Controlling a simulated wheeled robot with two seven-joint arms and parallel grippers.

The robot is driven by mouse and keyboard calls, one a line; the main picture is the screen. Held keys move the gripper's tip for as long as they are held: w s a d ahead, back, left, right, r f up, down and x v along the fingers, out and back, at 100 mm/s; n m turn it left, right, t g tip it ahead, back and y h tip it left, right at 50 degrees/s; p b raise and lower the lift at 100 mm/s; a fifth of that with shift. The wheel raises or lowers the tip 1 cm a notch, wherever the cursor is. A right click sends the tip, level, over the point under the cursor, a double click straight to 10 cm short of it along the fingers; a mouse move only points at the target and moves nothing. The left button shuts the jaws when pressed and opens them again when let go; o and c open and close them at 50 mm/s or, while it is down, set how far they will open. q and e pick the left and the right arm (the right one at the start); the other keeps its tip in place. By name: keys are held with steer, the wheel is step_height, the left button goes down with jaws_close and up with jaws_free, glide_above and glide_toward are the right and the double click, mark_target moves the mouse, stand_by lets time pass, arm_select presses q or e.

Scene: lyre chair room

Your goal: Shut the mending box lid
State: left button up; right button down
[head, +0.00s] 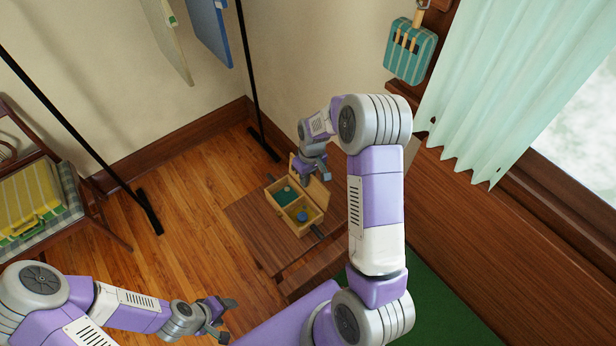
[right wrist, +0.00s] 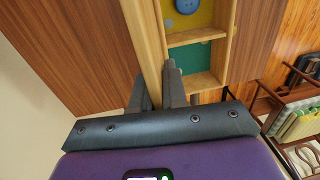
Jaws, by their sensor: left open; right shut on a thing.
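The wooden mending box (head: 311,227) stands open on a small brown table, with its lid (head: 318,193) raised on the far right side. Inside are a green-lined and a yellow-lined compartment; a round blue button (right wrist: 187,5) lies in the yellow one. My right gripper (head: 318,172) is at the raised lid. In the right wrist view, its fingers (right wrist: 155,92) are shut on the lid's edge (right wrist: 147,40), one on each side, with the box (right wrist: 230,40) beside them. My left gripper (head: 222,318) is open and empty, low and left of the table, apart from the box.
The table (head: 248,222) is bare left of the box. A chair with a yellow case (head: 30,198) stands at left. Black stand posts (head: 248,60) rise behind. A wall with a pale green curtain (head: 490,90) and a hanging teal striped bag (head: 410,52) bounds the right.

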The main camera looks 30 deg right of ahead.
steer(key=shift+a+r+h, duration=0.1)
steer(key=shift+a+h, duration=0.35)
steer(key=shift+h, duration=0.05)
steer(key=shift+a+h, duration=0.4)
steer(key=shift+h, duration=0.3)
steer(key=shift+s+a+f+t+h+b, duration=0.15)
steer(key=shift+a+h+b, duration=0.3)
steer(key=shift+h, duration=0.5)
steer(key=shift+a+f+t+h+b, duration=0.15)
steer(key=shift+a+h+b, duration=0.2)
steer(key=shift+h, duration=0.6)
steer(key=shift+a, duration=0.1)
steer(key=c, duration=1.2)
jaws_free()
steer(key=shift+c, duration=0.2)
